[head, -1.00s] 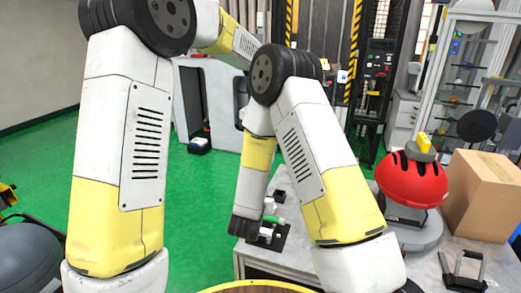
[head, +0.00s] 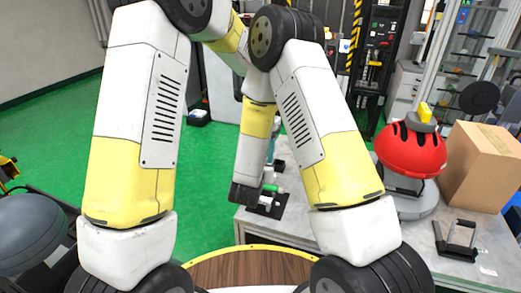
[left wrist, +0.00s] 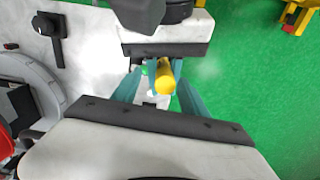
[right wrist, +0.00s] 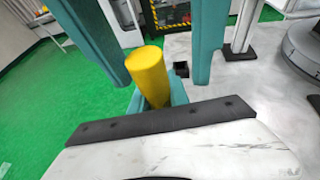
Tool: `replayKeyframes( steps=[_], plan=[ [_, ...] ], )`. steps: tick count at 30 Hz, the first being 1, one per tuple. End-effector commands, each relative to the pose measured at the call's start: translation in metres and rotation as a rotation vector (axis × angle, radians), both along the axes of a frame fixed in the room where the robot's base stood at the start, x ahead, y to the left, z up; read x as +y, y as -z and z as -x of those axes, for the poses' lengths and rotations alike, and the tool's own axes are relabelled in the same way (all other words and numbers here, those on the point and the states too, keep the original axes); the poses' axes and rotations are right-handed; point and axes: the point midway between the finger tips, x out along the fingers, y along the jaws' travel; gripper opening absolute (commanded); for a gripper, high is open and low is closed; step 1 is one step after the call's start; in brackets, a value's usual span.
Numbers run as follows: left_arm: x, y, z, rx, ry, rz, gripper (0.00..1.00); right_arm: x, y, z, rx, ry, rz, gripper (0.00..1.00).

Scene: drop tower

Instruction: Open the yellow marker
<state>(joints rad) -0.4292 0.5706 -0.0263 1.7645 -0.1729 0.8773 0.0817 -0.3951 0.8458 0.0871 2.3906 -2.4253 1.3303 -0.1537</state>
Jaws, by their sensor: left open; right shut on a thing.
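The yellow marker (right wrist: 148,75) is a plain yellow cylinder held by my right gripper (right wrist: 158,97), whose short teal fingers are shut around its lower part in the right wrist view. My left gripper (left wrist: 156,72) is open, with its teal fingers spread either side of the marker. The marker (left wrist: 165,78) shows end-on between them in the left wrist view. I cannot tell whether the left fingers touch it. In the right wrist view the left fingers stand large on both sides of it. In the head view the marker and both fingertips are hidden behind my right arm.
Green floor (head: 60,140) lies open at left.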

Motion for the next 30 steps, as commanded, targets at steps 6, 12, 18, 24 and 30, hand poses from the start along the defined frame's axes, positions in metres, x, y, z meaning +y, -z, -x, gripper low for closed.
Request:
replayKeyframes(
  steps=[6, 12, 18, 24, 30],
  plan=[
    [0.0, -0.0003, 0.0001, 0.0, 0.0, 0.0, 0.24, 0.0001, -0.0001, -0.0001, 0.0, 0.0, 0.0, 0.0],
    [-0.0008, -0.0004, 0.0006, 0.001, 0.001, 0.0, 0.0, 0.0006, -0.0002, -0.0002, 0.0, -0.001, 0.0, 0.0],
    [0.0001, -0.0003, 0.0, 0.0, 0.0, 0.0, 0.0, 0.0011, -0.0003, -0.0003, -0.001, -0.002, -0.001, 0.0],
    [-0.0002, -0.0003, 0.0001, 0.0, 0.0, 0.0, 0.0, 0.0014, -0.0004, -0.0003, -0.001, -0.003, -0.001, 0.0],
    [-0.0004, -0.0021, 0.0001, 0.0, 0.0, 0.001, 0.0, 0.0017, -0.0004, -0.0004, -0.001, -0.004, -0.001, 0.0]
  ],
)
